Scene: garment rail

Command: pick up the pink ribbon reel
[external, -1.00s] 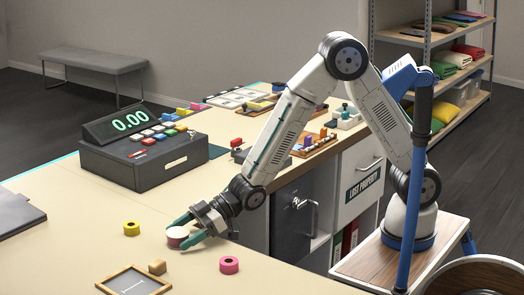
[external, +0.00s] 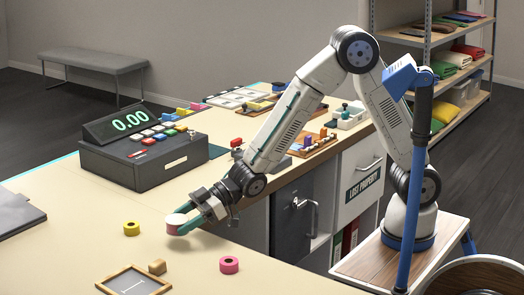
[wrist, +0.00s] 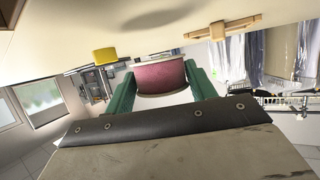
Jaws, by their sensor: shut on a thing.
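A ribbon reel (external: 175,226) with dark pink sides and a pale top is between the fingers of my gripper (external: 182,222), just above the beige counter (external: 75,245). In the wrist view the reel (wrist: 161,77) shows dark pink ribbon between pale rims. The green fingers of my gripper (wrist: 160,82) press on it from both sides. There is a gap between the reel and the counter surface in that view.
A cash register (external: 146,148) stands behind.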

